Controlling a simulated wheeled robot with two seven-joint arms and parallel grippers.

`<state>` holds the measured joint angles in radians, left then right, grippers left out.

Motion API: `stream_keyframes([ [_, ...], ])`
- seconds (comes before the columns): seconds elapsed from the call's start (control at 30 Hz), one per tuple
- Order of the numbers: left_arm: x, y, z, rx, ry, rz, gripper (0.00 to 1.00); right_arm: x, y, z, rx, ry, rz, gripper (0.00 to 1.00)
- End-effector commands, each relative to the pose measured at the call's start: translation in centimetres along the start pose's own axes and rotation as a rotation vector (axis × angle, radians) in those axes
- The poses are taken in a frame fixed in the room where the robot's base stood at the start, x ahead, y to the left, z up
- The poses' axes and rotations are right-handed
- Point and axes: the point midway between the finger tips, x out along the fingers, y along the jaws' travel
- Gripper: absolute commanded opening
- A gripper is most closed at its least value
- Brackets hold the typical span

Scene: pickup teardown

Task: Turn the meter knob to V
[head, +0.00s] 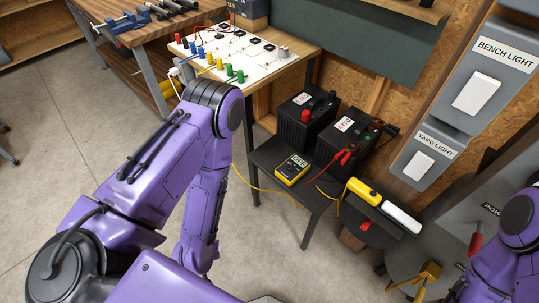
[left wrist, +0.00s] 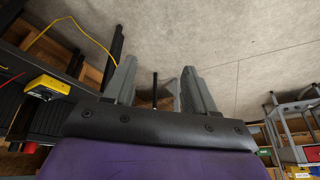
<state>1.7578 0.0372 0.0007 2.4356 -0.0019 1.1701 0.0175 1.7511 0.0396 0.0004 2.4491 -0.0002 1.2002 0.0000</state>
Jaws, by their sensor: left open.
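The yellow meter (head: 292,169) lies face up on a small dark table (head: 262,156), in front of two black batteries. Its display seems to read OFF; the knob below it is too small to read. In the left wrist view a yellow block that looks like the meter (left wrist: 47,87) is at the left, well to the side of my fingers. My left gripper (left wrist: 159,64) is open and empty, its fingers pointing over bare floor. In the head view its arm hangs left of the table and the gripper is hidden. My right gripper is out of view; only its arm shows at the lower right.
Batteries (head: 306,118) (head: 345,142) with red and black clamps stand behind the meter. Yellow cable (head: 262,187) crosses the table's front edge. A yellow lamp (head: 364,191) lies to the right. Light switches (head: 478,95) are on the right. The floor left of the table is clear.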

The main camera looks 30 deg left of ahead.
Motion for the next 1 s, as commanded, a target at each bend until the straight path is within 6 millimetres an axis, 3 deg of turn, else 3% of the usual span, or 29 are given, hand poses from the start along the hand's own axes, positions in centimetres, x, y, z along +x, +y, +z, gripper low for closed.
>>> stream_keyframes([
  [0.07, 3.9, 3.4, -1.0, -0.004, -0.007, 0.066, 0.56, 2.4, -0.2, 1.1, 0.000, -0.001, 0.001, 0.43],
  [0.17, 10.0, 11.1, -3.8, -0.008, -0.047, 0.193, 0.56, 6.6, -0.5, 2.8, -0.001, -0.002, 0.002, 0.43],
  [0.23, 13.3, 17.4, -7.0, 0.012, -0.082, 0.268, 0.56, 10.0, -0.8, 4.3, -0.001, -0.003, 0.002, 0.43],
  [0.33, 14.9, 25.0, -12.8, 0.065, -0.105, 0.303, 0.56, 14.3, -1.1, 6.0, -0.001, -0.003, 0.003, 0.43],
  [0.43, 13.6, 29.9, -18.5, 0.111, -0.082, 0.265, 0.56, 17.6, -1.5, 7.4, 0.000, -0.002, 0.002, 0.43],
  [0.53, 10.8, 32.3, -23.1, 0.127, -0.034, 0.202, 0.56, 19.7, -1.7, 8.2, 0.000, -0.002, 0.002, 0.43],
  [0.7, 7.5, 33.5, -26.4, 0.128, 0.015, 0.136, 0.56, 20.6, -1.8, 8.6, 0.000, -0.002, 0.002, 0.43],
  [0.83, 8.5, 33.7, -26.6, 0.127, 0.015, 0.126, 0.56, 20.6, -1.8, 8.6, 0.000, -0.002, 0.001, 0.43],
  [1.0, 12.4, 34.1, -26.6, 0.129, 0.013, 0.126, 0.56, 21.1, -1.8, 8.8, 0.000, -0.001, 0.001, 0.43],
])
